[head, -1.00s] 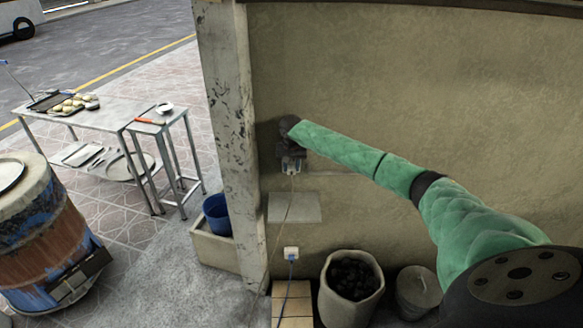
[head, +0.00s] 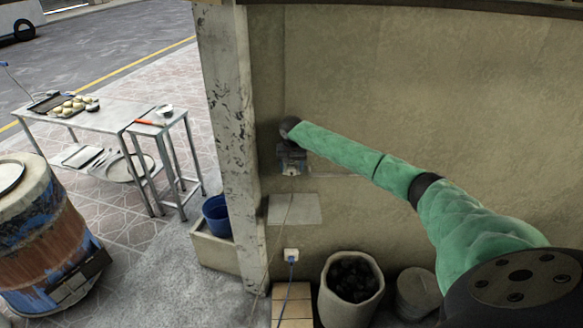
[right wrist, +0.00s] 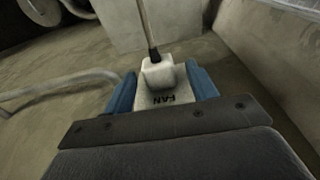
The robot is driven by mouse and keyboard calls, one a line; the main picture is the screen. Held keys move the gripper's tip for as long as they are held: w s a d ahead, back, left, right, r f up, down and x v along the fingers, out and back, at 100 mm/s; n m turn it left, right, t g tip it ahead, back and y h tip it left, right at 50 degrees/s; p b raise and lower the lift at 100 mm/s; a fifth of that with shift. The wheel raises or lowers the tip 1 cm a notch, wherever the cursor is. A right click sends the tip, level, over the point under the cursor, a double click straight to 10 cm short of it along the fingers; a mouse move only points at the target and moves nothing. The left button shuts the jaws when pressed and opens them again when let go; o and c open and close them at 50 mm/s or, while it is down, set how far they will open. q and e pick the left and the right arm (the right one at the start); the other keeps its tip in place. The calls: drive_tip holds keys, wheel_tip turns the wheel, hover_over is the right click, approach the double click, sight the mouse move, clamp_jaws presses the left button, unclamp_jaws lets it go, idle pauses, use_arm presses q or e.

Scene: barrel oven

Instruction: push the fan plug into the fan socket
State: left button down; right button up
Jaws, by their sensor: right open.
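My right gripper (head: 291,168) is at the wall beside the concrete post, at the end of the green-sleeved arm. In the right wrist view its two blue fingers (right wrist: 163,92) are open, one on each side of a small white plug (right wrist: 158,73). There is a gap between the plug and each finger. A dark cord runs up from the plug in that view. A pale face marked FAN (right wrist: 165,99) lies right by the plug, between the fingers; whether it is the socket plate is unclear. The contact between plug and socket is hidden. My left gripper is out of view.
Lower on the wall, a white socket (head: 291,254) holds a blue cable. A grey panel (head: 295,209) sits below my gripper. A pot of dark lumps (head: 351,278) stands at the wall's foot. The post (head: 228,140) is close on the left.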

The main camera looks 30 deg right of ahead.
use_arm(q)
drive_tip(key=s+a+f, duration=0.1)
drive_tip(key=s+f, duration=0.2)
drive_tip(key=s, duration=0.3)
use_arm(e)
drive_tip(key=r+b, duration=0.1)
drive_tip(key=r, duration=0.1)
drive_tip(key=r+b, duration=0.1)
drive_tip(key=r, duration=0.1)
drive_tip(key=r+b, duration=0.1)
drive_tip(key=r, duration=0.1)
drive_tip(key=shift+s+a+r, duration=0.25)
drive_tip(key=shift+s+a, duration=0.05)
drive_tip(key=shift+s, duration=0.1)
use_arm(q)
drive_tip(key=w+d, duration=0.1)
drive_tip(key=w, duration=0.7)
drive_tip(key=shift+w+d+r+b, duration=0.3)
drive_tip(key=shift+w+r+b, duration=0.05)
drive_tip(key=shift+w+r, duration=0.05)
use_arm(e)
drive_tip(key=shift+s+r, duration=0.1)
drive_tip(key=shift+r, duration=0.5)
